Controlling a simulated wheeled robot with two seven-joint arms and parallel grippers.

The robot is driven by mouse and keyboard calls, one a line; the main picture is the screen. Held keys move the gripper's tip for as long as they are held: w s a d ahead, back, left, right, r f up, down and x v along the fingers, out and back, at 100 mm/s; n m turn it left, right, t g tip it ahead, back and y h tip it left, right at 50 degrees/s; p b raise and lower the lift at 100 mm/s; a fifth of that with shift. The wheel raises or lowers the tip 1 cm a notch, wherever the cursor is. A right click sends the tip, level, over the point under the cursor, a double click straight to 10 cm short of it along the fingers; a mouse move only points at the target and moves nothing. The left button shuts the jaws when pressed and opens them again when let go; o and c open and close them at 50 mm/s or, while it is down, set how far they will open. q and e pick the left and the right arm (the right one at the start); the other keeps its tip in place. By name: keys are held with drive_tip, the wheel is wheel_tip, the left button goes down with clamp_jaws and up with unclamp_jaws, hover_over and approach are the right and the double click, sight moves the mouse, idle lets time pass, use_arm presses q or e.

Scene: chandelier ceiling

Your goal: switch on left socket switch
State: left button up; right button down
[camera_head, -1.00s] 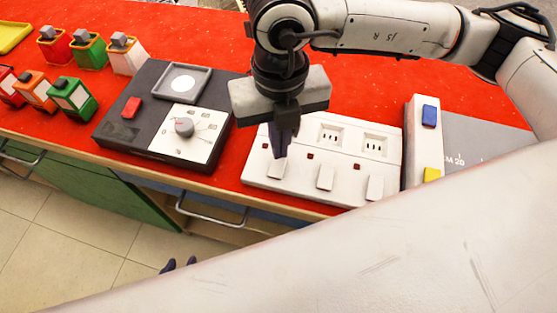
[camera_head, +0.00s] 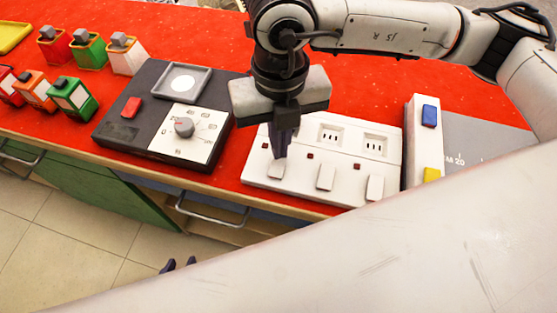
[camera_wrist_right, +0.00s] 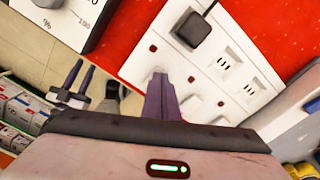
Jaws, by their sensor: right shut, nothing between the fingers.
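A white socket panel (camera_head: 255,176) lies on the red table, with a row of rocker switches along its front edge. The left switch (camera_head: 276,170) is partly visible below the fingertips of my right gripper (camera_head: 281,155). The right gripper is shut and empty, pointing down. Its tips are at the left switch's upper end; I cannot tell whether they touch. My left gripper (camera_head: 180,265) is low beyond the table's front edge, fingers apart and empty, and also shows in the wrist view (camera_wrist_right: 77,78).
A dark device with a dial (camera_head: 184,127) stands left of the panel. A white unit with blue and yellow buttons (camera_head: 427,145) stands right. A black plug (camera_wrist_right: 192,30) sits in the panel's left socket. Drawer handles (camera_head: 212,210) protrude below the table edge.

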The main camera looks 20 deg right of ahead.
drive_tip(key=shift+f+b, duration=0.75)
drive_tip(key=shift+f, duration=0.05)
drive_tip(key=shift+r, duration=0.1)
wheel_tip(320, 180, up, 7)
drive_tip(key=p, duration=0.3)
drive_tip(key=shift+p, duration=0.3)
idle(0.4)
idle(0.5)
